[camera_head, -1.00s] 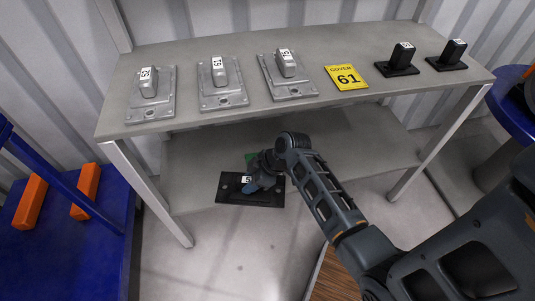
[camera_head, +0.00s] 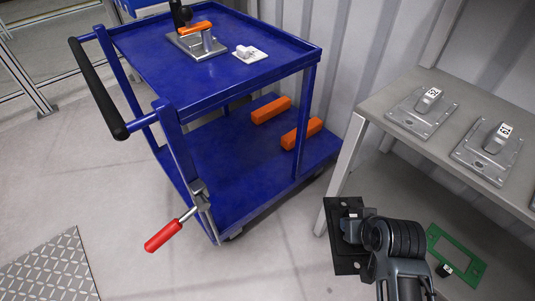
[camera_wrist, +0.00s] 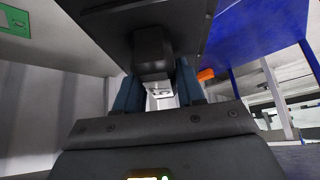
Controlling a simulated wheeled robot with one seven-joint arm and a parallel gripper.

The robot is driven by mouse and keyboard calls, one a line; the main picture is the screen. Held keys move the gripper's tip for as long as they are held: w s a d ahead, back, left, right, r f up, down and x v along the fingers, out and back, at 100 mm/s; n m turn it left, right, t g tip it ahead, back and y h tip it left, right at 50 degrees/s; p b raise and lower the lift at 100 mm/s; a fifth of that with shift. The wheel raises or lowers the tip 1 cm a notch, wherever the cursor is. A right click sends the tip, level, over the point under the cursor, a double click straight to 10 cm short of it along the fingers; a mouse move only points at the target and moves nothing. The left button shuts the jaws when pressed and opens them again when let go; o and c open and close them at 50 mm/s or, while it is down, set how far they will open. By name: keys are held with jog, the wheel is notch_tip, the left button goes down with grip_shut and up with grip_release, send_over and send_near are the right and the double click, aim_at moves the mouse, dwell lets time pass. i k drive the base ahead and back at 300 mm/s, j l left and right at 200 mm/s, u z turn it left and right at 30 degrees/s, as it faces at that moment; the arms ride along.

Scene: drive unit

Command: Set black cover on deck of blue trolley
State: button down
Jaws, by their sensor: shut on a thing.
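My gripper (camera_head: 352,228) is shut on the handle of a black cover (camera_head: 345,262), a flat dark plate held in the air at the lower right of the head view. The cover also fills the top middle of the wrist view (camera_wrist: 110,22), with its handle between the blue fingers. The blue trolley (camera_head: 225,100) stands at the left, apart from the cover. Its upper deck (camera_head: 150,40) carries a grey metal plate with an orange bar (camera_head: 195,28) and a small white piece (camera_head: 250,54). Its lower deck (camera_head: 220,170) holds two orange blocks (camera_head: 271,110).
The grey shelf (camera_head: 385,95) at the right carries grey covers (camera_head: 421,110). A green frame (camera_head: 455,255) lies on its lower level. A red-handled lever (camera_head: 163,237) sticks out from the trolley's near corner. The trolley's black push handle (camera_head: 98,88) is at its left end. Floor in front is clear.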

aim_at(239, 153)
jog(key=i+j+z, duration=0.1)
jog(key=j, duration=0.25)
jog(key=i+j, duration=0.2)
jog(key=j, duration=0.15)
jog(key=i+j+z, duration=0.15)
jog(key=j, duration=0.2)
jog(key=i+j, duration=0.15)
jog(key=j, duration=0.25)
jog(key=i+j+z, duration=0.15)
jog(key=j, duration=0.2)
jog(key=i+j, duration=0.1)
jog(key=i, duration=0.8)
